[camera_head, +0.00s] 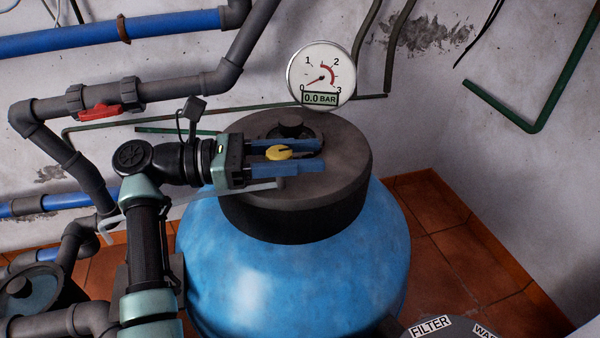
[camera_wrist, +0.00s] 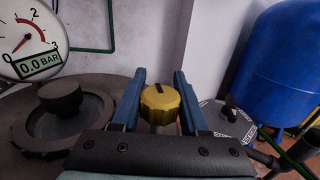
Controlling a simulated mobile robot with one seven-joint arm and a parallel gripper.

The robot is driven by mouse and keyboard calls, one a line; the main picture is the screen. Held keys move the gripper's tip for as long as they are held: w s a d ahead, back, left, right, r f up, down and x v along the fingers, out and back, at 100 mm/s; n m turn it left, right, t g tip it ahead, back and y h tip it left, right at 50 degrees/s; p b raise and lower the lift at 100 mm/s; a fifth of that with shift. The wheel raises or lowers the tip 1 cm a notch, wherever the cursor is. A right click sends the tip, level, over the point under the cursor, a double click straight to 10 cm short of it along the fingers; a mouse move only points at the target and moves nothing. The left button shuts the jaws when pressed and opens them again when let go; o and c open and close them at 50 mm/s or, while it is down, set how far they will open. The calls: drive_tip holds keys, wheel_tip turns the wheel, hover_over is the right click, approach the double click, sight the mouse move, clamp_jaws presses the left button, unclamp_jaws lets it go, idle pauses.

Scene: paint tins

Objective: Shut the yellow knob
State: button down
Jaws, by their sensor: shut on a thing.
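The yellow knob (camera_head: 279,153) sits between the two blue fingers of my gripper (camera_head: 321,158), over the dark top of the blue tank in the head view. My gripper is shut on the knob, which lies well back from the fingertips. In the wrist view the knob (camera_wrist: 160,103) is ribbed, with a dark mark on its top pointing away from the palm. My gripper's fingers (camera_wrist: 160,78) stand on either side of it. The knob's stem is mostly hidden.
A round gauge (camera_head: 321,75) reading 0.0 BAR stands behind the dark lid (camera_head: 345,150) of the blue tank (camera_head: 300,270). A red valve handle (camera_head: 98,111) sits on grey pipes at left. A second blue tank (camera_wrist: 281,65) stands at right in the wrist view.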

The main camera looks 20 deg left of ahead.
drive_tip(key=shift+d+m+g+h+b, duration=0.15)
drive_tip(key=shift+m+g+h+b, duration=0.2)
drive_tip(key=shift+g+b, duration=0.25)
drive_tip(key=shift+c, duration=2.1)
unclamp_jaws()
drive_tip(key=shift+s, duration=0.1)
drive_tip(key=p+v, duration=0.1)
drive_tip(key=v, duration=0.9)
drive_tip(key=shift+s+a+r, duration=0.1)
drive_tip(key=shift+a, duration=0.2)
drive_tip(key=shift+a+f+b, duration=0.2)
drive_tip(key=shift+b, duration=0.1)
drive_tip(key=shift+b+v, duration=0.5)
drive_tip(key=shift+v, duration=0.5)
drive_tip(key=shift+d+r, duration=0.1)
drive_tip(key=shift+r, duration=0.05)
